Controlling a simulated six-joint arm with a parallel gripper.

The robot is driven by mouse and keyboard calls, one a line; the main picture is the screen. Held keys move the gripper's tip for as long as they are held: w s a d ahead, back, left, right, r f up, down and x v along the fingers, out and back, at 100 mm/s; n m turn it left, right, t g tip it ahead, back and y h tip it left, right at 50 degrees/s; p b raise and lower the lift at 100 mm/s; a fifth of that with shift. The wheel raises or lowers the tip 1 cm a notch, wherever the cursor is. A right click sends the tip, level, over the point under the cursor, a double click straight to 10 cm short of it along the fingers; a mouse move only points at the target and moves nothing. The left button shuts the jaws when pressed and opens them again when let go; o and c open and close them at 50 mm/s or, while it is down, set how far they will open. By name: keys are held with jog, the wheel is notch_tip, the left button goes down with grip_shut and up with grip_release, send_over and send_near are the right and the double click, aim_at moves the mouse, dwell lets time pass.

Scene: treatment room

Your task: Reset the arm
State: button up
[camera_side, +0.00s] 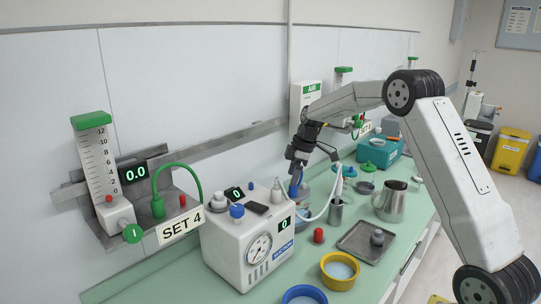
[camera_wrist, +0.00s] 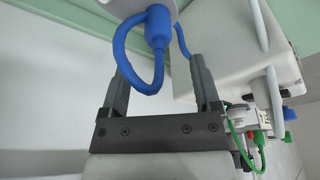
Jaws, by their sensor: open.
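My gripper (camera_side: 296,172) hangs over the bench just behind the white suction unit (camera_side: 237,248). In the wrist view my gripper (camera_wrist: 158,62) has its two dark fingers spread apart. A blue connector (camera_wrist: 159,27) with a looped blue tube shows at and between the fingertips. I cannot tell whether the fingers touch it. My arm arches from the lower right of the side view over to the bench. What lies directly below my gripper is partly hidden by the suction unit.
A flowmeter panel labelled SET 4 (camera_side: 180,223) is on the wall at left. A steel jug (camera_side: 391,201), a metal tray (camera_side: 356,243), a yellow bowl (camera_side: 340,284), a blue bowl (camera_side: 304,295) and a red cap (camera_side: 319,236) stand on the green bench. A teal box (camera_side: 384,155) stands farther back.

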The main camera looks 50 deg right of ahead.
jog(key=shift+r, duration=1.25)
jog(key=shift+s, duration=0.1)
jog(key=shift+s+a+r+m, duration=0.1)
jog(key=shift+s+a+m, duration=0.15)
jog(key=shift+s+m, duration=0.25)
jog(key=s+a+f+m+h, duration=0.1)
jog(key=s+a+f+m, duration=0.3)
jog(key=s+a, duration=0.5)
jog(key=s+a+f+m+h, duration=0.1)
jog(key=s+a+f+m, duration=0.3)
jog(key=s+a, duration=0.5)
jog(key=s, duration=0.5)
jog(key=shift+a+f, duration=0.15)
jog(key=shift+a, duration=0.2)
